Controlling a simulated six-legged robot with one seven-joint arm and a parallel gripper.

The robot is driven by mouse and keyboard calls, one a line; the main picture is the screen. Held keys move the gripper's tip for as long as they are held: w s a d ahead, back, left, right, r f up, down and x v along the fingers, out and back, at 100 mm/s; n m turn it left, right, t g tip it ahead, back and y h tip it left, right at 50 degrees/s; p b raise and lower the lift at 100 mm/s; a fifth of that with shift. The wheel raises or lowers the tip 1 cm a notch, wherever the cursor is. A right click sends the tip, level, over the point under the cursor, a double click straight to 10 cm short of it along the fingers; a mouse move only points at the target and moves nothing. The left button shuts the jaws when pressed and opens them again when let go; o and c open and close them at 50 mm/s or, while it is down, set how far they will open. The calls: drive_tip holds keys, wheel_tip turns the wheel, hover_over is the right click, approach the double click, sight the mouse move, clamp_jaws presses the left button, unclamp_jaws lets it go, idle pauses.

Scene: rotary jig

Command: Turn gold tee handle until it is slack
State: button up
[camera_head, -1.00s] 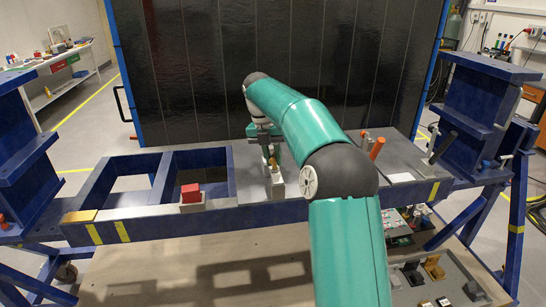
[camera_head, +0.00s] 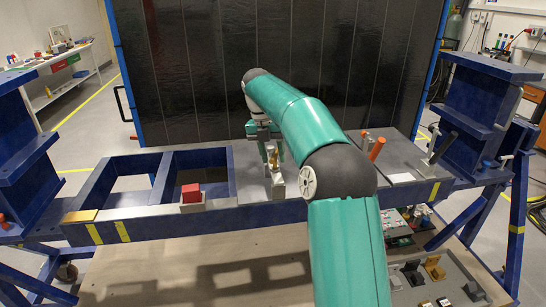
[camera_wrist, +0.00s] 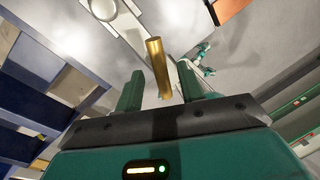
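The gold tee handle (camera_wrist: 157,66) shows in the wrist view as a gold bar between the two green fingers of my gripper (camera_wrist: 158,84). A gap shows on each side of the bar, so the fingers stand open around it without visible contact. In the head view the handle (camera_head: 272,155) is a small gold piece on a pale grey fixture (camera_head: 278,187) at the middle of the blue bench. My gripper (camera_head: 271,153) is over it there, pointing down. How the handle joins its stem is hard to make out.
A red block (camera_head: 190,193) sits on the bench's front rail at left, near open blue frames. An orange cylinder (camera_head: 377,148) and a dark lever (camera_head: 440,148) stand at right. A dark panel (camera_head: 200,70) rises behind the bench.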

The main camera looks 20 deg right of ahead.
wheel_tip(320, 180, up, 6)
drive_tip(key=a, duration=0.1)
drive_tip(key=shift+w+r, duration=0.2)
drive_tip(key=shift+w, duration=0.15)
drive_tip(key=shift+a, duration=0.1)
drive_tip(key=s+a+r+m+t, duration=0.2)
drive_tip(key=s+a+m, duration=0.35)
drive_tip(key=s, duration=0.25)
drive_tip(key=s+a+r+m+t, duration=0.1)
drive_tip(key=s+a+r+m, duration=0.25)
drive_tip(key=s+m, duration=0.4)
drive_tip(key=s+a+f+m+t+y, duration=0.1)
drive_tip(key=s+f+m+t, duration=0.1)
drive_tip(key=s+f+m, duration=0.4)
drive_tip(key=s+a+f+m+t, duration=0.1)
drive_tip(key=s+f+m, duration=0.6)
drive_tip(key=s, duration=0.7)
drive_tip(key=m, duration=0.2)
drive_tip(key=shift+s+f+m+t+y, duration=0.2)
drive_tip(key=shift+s+m+t+y, duration=0.15)
drive_tip(key=shift+m+t+y, duration=0.05)
